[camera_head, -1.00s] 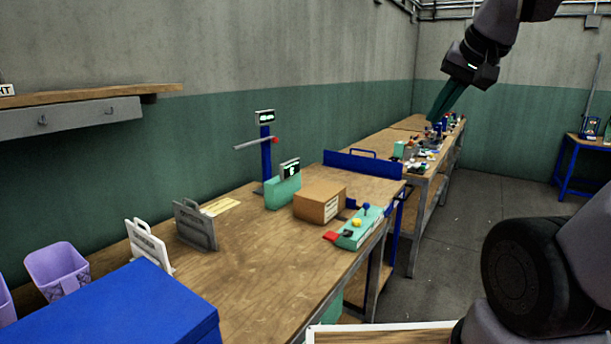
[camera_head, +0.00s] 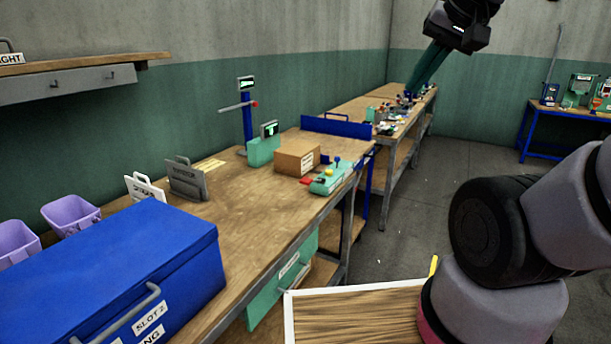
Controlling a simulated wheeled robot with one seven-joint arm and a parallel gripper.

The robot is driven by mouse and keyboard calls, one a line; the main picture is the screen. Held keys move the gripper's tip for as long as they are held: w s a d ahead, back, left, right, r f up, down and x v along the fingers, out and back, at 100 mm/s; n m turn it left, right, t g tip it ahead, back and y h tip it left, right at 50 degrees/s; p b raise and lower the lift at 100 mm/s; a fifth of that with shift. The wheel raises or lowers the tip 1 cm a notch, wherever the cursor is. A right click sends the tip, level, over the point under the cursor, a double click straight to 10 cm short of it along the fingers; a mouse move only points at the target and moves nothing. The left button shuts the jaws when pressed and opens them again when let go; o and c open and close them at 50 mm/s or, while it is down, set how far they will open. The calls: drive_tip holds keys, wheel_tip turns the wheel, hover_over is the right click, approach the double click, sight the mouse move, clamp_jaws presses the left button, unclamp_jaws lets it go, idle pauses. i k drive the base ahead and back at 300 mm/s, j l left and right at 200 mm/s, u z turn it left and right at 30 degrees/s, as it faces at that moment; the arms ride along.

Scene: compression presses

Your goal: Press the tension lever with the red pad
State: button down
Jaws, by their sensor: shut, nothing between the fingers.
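A small green device (camera_head: 330,178) sits near the right edge of the long wooden bench, with a blue knob, a yellow button and a flat red pad (camera_head: 308,182) at its left end. I cannot tell from this distance which part is the tension lever. My gripper (camera_head: 411,92) hangs high at the upper right, pointing down. Its long dark green fingers are together, empty and well away from both devices.
A cardboard box (camera_head: 296,158) stands beside the green device, and a green display unit (camera_head: 263,150) stands behind it. A large blue box (camera_head: 110,270) fills the near left. Grey and white holders (camera_head: 187,180) stand mid-bench. Floor right of the bench (camera_head: 390,220) is clear.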

sight(307, 181)
drive_tip(key=u, duration=1.55)
drive_tip(key=i+l+u, duration=0.15)
drive_tip(key=l, duration=1)
drive_tip(key=l+u, duration=0.15)
drive_tip(key=l, duration=1)
drive_tip(key=i+l, duration=0.1)
drive_tip(key=l, duration=0.7)
drive_tip(key=i+l, duration=0.1)
drive_tip(key=l, duration=1.45)
drive_tip(key=i, duration=0.05)
